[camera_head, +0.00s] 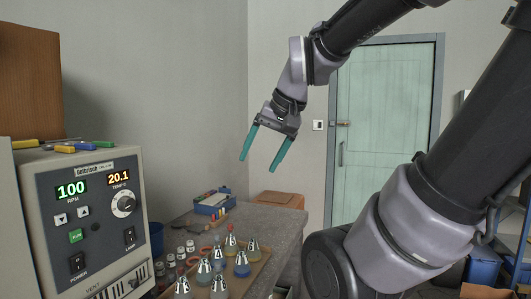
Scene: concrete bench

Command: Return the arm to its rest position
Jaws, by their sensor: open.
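My gripper (264,152) hangs in the air above the far end of the concrete bench (262,221). Its two teal fingers point down and slightly left, spread apart with nothing between them. My arm reaches in from the right and bends down to the gripper at the upper middle. The gripper appears clear of the bench and the things on it.
A control box (88,215) with displays reading 100 and 20.1 stands at left, pens on top. Several flasks with metallic cone tops stand on a tray (257,270). A blue box (212,205) sits behind. A green door (385,120) is at the back.

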